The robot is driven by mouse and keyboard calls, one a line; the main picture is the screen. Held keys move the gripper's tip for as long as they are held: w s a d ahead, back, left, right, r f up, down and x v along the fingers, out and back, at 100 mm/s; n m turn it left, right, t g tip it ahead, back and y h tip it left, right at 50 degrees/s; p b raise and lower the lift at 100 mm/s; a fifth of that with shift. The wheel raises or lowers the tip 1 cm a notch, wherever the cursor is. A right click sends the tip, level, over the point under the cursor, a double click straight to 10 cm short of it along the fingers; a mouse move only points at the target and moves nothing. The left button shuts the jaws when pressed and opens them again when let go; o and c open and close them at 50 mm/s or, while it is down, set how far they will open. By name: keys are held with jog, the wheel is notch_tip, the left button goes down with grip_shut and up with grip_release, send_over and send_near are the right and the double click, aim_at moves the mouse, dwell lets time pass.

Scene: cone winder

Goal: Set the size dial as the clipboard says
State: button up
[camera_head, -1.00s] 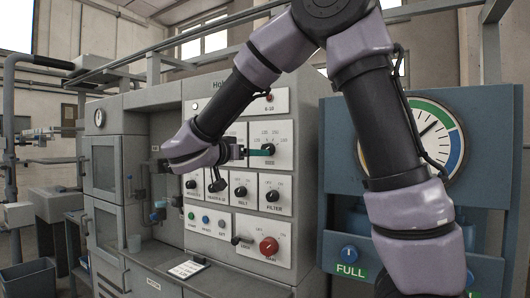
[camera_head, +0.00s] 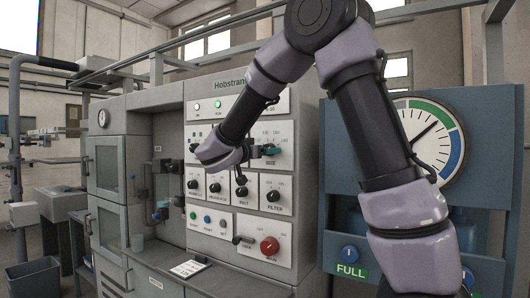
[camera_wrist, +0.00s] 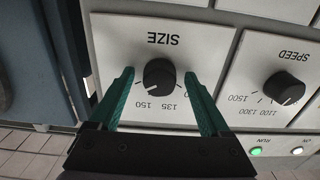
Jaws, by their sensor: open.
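The size dial (camera_wrist: 160,78) is a round black knob under an upside-down SIZE label in the wrist view. Numbers 135 and 150 show on its plate, with others partly hidden by a finger. Its pale mark seems to face lower left, towards 150; I cannot read this surely. My gripper (camera_wrist: 159,74) is open, with one green finger on each side of the knob and a gap to both. In the head view my gripper (camera_head: 269,149) is at the upper panel and hides much of the dial. The clipboard (camera_head: 188,268) lies on the ledge below; its writing is too small to read.
The speed dial (camera_wrist: 285,88) sits beside the size plate. A lit green RUN lamp (camera_wrist: 256,149) is close by. Lower on the panel are several black knobs and a red main knob (camera_head: 269,245). A blue cabinet with a large gauge (camera_head: 430,137) stands at right.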

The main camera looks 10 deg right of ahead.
grip_shut()
jog(key=shift+n, duration=0.3)
jog(key=shift+s+n, duration=0.1)
jog(key=shift+n, duration=7.5)
